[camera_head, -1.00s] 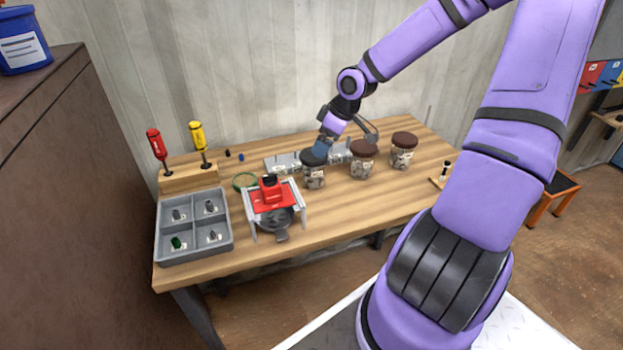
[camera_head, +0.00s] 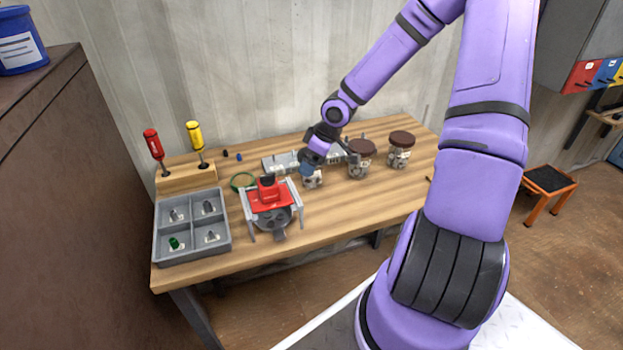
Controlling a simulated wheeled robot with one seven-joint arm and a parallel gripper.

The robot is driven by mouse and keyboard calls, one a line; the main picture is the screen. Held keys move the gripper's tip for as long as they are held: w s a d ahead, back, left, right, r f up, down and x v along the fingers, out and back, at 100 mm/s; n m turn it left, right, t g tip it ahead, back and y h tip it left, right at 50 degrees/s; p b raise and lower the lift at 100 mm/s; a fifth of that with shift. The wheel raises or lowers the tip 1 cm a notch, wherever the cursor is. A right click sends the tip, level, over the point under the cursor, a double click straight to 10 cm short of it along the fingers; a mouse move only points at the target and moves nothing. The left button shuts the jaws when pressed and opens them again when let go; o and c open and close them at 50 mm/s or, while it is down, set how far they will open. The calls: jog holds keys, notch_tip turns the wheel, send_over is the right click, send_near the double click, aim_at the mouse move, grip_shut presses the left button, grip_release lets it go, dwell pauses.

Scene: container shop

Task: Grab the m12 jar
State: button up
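Three clear jars with pale labels stand in a row on the wooden workbench (camera_head: 345,205). The left jar (camera_head: 313,180) had a dark lid earlier; its top is now mostly hidden by my gripper. The middle jar (camera_head: 360,163) and the right jar (camera_head: 400,157) have brown lids. The label writing is too small to read, so I cannot tell which is the m12 jar. My gripper (camera_head: 310,167) is at the top of the left jar, pointing down. Its fingers are too small and overlapped to show whether they are open, or touch the jar.
A red and grey fixture (camera_head: 269,192) stands left of the jars, with a grey divided tray (camera_head: 190,256) beyond it. A holder has red (camera_head: 153,142) and yellow (camera_head: 195,134) screwdrivers. A metal block (camera_head: 281,162) lies behind the jars. The bench front is clear.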

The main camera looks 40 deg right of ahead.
jog(key=shift+f, duration=0.1)
jog(key=c, duration=1.3)
jog(key=shift+w+a+r, duration=0.1)
jog(key=shift+r, duration=0.15)
